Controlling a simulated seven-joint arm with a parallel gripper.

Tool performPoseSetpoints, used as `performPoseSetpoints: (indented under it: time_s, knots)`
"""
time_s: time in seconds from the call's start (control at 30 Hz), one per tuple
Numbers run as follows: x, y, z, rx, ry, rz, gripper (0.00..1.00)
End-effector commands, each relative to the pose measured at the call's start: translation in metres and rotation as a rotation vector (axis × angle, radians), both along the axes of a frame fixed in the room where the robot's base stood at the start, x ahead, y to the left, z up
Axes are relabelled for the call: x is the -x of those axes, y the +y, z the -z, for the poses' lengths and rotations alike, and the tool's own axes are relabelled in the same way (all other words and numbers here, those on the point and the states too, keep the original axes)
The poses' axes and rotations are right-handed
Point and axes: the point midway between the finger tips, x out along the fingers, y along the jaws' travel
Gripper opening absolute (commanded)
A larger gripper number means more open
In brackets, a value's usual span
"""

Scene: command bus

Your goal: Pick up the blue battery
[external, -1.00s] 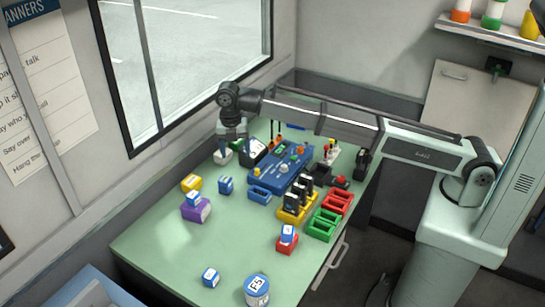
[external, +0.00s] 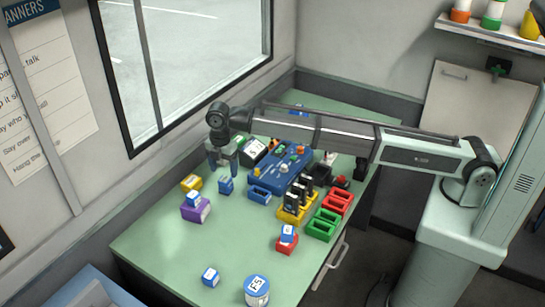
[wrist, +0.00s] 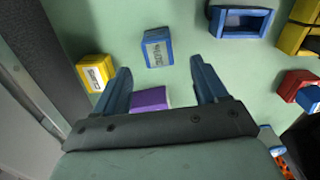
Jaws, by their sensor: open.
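A small blue block with a white label, which looks like the blue battery (external: 226,186), stands alone on the green bench, between a yellow block and a blue holder. In the wrist view the same blue block (wrist: 157,48) lies just past the fingertips, near the middle of the gap; its label is not readable. My gripper (external: 224,169) is open and empty above the bench, behind the blue block in the external view. In the wrist view my gripper (wrist: 160,78) shows both fingers spread wide, touching nothing visible.
A yellow block (external: 191,182) and a purple block (external: 195,214) carrying a blue-and-white one stand nearby. An empty blue holder (external: 259,195) is to the right. Other blue-and-white blocks sit on a red block (external: 287,246) and at the front (external: 210,278). The front-left bench is clear.

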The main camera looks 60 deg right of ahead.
Motion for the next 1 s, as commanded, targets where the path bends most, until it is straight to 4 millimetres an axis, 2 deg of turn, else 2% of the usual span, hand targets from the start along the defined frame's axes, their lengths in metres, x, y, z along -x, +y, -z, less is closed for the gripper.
performPoseSetpoints:
  time_s: [0.03, 0.2, 0.47, 0.8, 1.0]
  knots:
    - [0.001, -0.001, 0.009, 0.001, 0.002, 0.0, 0.72]
    - [0.0, 0.0, 0.027, 0.0, 0.001, -0.001, 0.72]
    - [0.0, -0.001, 0.036, 0.0, 0.001, -0.001, 0.72]
    - [-0.002, -0.004, 0.075, 0.0, 0.001, -0.001, 0.72]
    - [-0.003, -0.004, 0.084, 0.0, 0.0, -0.001, 0.72]
